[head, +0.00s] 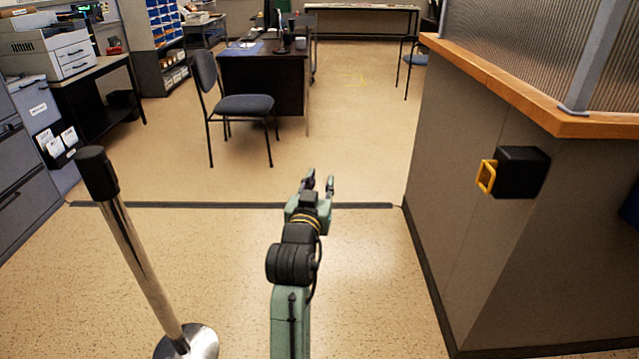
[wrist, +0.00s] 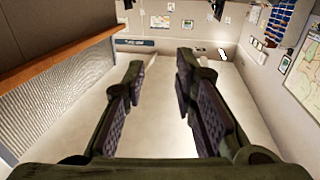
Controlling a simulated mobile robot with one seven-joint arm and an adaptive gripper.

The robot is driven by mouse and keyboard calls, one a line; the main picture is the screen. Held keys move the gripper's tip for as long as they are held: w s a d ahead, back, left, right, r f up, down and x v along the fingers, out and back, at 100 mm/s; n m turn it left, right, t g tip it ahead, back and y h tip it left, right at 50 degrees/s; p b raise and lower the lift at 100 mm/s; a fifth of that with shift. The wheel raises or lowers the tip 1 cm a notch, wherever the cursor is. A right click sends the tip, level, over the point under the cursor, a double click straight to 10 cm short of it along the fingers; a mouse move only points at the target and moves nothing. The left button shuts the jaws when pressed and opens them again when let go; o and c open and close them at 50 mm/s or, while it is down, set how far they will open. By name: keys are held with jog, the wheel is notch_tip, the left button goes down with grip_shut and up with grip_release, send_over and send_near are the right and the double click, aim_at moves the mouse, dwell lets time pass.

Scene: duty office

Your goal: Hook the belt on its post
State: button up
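The post (head: 140,255) is a chrome pole with a black cap (head: 97,172) and a round metal base, upright on the floor at the left in the head view. The belt unit is a black box (head: 521,172) on the side of the counter at the right. A yellow loop (head: 486,177), which looks like the belt's end, sticks out of its left face. No stretched belt shows. My gripper (head: 319,180) is between the two, apart from both. In the wrist view its two fingers (wrist: 160,85) are spread with nothing between them.
The grey counter (head: 470,130) with a wooden top and ribbed screen fills the right side. A dark strip (head: 235,205) crosses the floor. A blue chair (head: 240,104) and desk stand beyond it. Filing cabinets (head: 25,170) and a printer are at the left. Floor between post and counter is clear.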

grip_shut()
jog(key=shift+c, duration=2.4)
grip_release()
jog(key=o, duration=0.6)
jog(key=shift+o, duration=0.2)
jog(key=s+a, duration=0.1)
jog(key=s, duration=0.6)
jog(key=shift+s+a, duration=0.25)
